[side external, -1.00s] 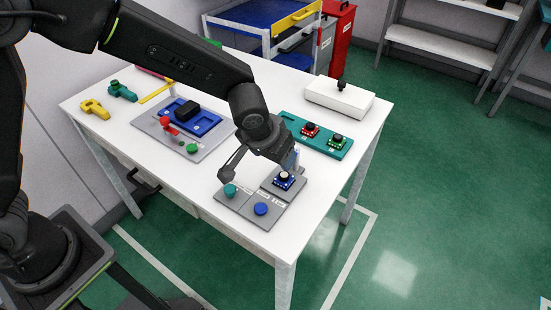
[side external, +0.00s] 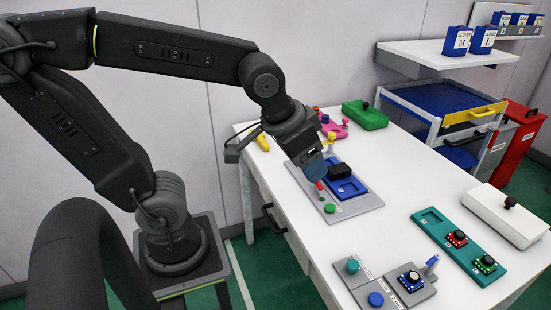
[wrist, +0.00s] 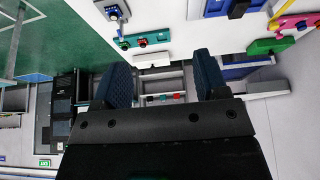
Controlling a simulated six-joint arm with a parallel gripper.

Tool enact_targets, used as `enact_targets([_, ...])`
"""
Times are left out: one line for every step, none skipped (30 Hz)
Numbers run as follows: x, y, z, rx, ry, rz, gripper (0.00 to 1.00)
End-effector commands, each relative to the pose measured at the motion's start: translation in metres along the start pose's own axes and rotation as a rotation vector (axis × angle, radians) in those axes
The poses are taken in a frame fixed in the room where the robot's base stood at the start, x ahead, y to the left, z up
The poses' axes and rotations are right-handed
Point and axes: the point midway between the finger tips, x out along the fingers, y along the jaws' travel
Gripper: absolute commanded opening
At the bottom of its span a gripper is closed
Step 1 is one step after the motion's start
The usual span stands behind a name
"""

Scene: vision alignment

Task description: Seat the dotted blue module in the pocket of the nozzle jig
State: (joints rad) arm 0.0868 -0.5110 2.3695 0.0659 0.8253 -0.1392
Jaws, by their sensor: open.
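The blue module (side external: 410,277), with a round black top and small pale marks, sits on the grey nozzle jig (side external: 421,296) at the front of the table. It looks level in its place, but I cannot tell how deep it sits. A teal button and a blue button are on the jig's plates, and a pale blue-grey nozzle (side external: 432,262) stands beside the module. My gripper (side external: 317,177) is well away to the left, above a grey board. In the wrist view its two blue fingers (wrist: 165,80) are apart with nothing between them, and the jig (wrist: 113,10) shows at the top edge.
The grey board (side external: 352,207) below my gripper holds a blue tray (side external: 361,185), a black block, a red knob and a green button. A teal tray (side external: 440,237) holds a red and a green module. A white box (side external: 500,215) and green box (side external: 365,115) stand behind.

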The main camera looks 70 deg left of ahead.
Motion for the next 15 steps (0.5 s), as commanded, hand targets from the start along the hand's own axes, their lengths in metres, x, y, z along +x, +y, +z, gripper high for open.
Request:
enact_targets([-0.009, -0.006, 0.012, -0.002, 0.015, 0.001, 0.67])
enact_targets([-0.012, -0.008, 0.018, 0.000, 0.018, 0.002, 0.67])
enact_targets([-0.015, -0.011, 0.026, 0.003, 0.020, 0.004, 0.67])
enact_targets([-0.017, -0.012, 0.030, 0.006, 0.024, 0.006, 0.67])
enact_targets([-0.019, -0.013, 0.034, 0.008, 0.026, 0.006, 0.67])
enact_targets([-0.020, -0.014, 0.039, 0.011, 0.027, 0.007, 0.67])
enact_targets([-0.021, -0.014, 0.041, 0.012, 0.028, 0.009, 0.67])
enact_targets([-0.022, -0.015, 0.043, 0.013, 0.029, 0.010, 0.67])
enact_targets([-0.022, -0.015, 0.044, 0.015, 0.030, 0.010, 0.67])
enact_targets([-0.022, -0.015, 0.045, 0.016, 0.029, 0.011, 0.67])
enact_targets([-0.022, -0.015, 0.045, 0.017, 0.029, 0.011, 0.67])
enact_targets([-0.022, -0.015, 0.045, 0.017, 0.029, 0.011, 0.67])
enact_targets([-0.022, -0.015, 0.045, 0.017, 0.029, 0.011, 0.67])
enact_targets([-0.022, -0.015, 0.045, 0.017, 0.029, 0.011, 0.67])
enact_targets([-0.022, -0.015, 0.045, 0.017, 0.029, 0.011, 0.67])
